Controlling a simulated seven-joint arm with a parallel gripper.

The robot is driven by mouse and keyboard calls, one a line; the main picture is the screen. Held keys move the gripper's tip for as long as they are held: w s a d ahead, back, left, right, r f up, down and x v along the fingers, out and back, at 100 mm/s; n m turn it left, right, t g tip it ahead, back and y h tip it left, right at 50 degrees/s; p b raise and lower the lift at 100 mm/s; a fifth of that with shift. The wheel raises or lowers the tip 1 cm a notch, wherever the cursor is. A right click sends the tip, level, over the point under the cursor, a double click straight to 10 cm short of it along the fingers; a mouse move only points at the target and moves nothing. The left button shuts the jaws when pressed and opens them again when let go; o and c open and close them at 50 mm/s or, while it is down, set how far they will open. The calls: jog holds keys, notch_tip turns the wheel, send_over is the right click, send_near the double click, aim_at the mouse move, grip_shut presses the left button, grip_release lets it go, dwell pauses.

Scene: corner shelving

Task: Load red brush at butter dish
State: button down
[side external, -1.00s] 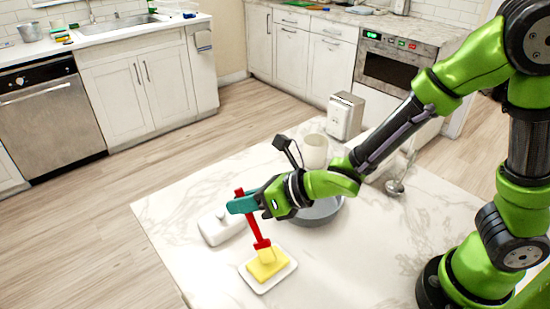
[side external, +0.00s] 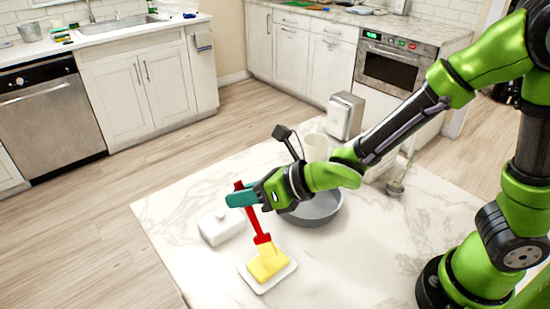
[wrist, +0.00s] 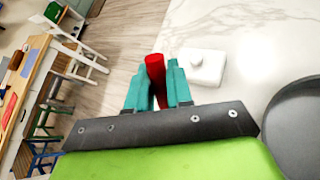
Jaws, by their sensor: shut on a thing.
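My gripper (side external: 243,199) has teal fingers shut on the handle of the red brush (side external: 256,226). The brush is tilted, with its yellowish bristle end down on the yellow butter (side external: 265,268). The butter lies on a white dish (side external: 287,275) near the front of the marble table. In the wrist view, my gripper (wrist: 158,88) holds the red brush handle (wrist: 155,66) between its fingers, and the bristles and butter are hidden there.
A white lidded dish (side external: 222,226) stands just left of the brush; it also shows in the wrist view (wrist: 203,66). A grey bowl (side external: 318,209) is behind my gripper. A cup (side external: 315,148) and a metal napkin box (side external: 345,116) stand farther back. The right front tabletop is clear.

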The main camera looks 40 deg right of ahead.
jog(key=shift+r, duration=2.55)
